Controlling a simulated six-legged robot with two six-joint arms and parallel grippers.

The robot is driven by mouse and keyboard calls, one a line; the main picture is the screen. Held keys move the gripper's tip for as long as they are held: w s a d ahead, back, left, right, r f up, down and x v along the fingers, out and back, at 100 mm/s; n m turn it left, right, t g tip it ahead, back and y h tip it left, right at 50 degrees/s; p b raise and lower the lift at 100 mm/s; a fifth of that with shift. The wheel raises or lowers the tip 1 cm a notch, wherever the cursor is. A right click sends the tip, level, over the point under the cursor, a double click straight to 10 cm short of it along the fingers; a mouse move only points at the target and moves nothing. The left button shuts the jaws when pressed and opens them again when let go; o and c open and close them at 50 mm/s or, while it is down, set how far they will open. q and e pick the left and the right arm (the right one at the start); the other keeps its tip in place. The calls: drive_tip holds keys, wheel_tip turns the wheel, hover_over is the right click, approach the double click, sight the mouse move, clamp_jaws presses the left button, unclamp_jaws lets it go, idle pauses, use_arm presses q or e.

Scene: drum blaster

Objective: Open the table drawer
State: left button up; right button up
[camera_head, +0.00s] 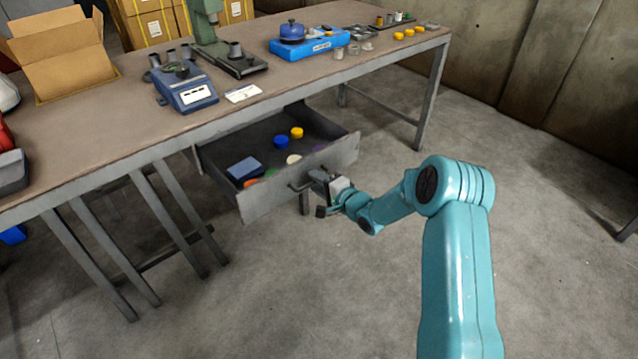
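The table drawer (262,195) is pulled well out from under the brown-topped table (130,121), and its inside shows from above. In it lie a blue box (245,170), a yellow piece (297,132), a blue round piece (281,142) and several other small coloured pieces. My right gripper (319,190) is at the handle (300,187) on the drawer front. Its fingers are small and partly hidden, so I cannot tell whether they are closed around the handle. My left gripper is out of view.
On the table stand an open cardboard box (62,58), a blue scale (187,93), a green press (207,30) and a blue tray (310,46). Table legs (431,95) stand right of the drawer. The concrete floor (300,290) in front is clear.

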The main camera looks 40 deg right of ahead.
drive_tip(key=p+v, duration=0.2)
drive_tip(key=v, duration=1.4)
drive_tip(key=shift+s, duration=0.2)
drive_tip(key=shift+d, duration=0.15)
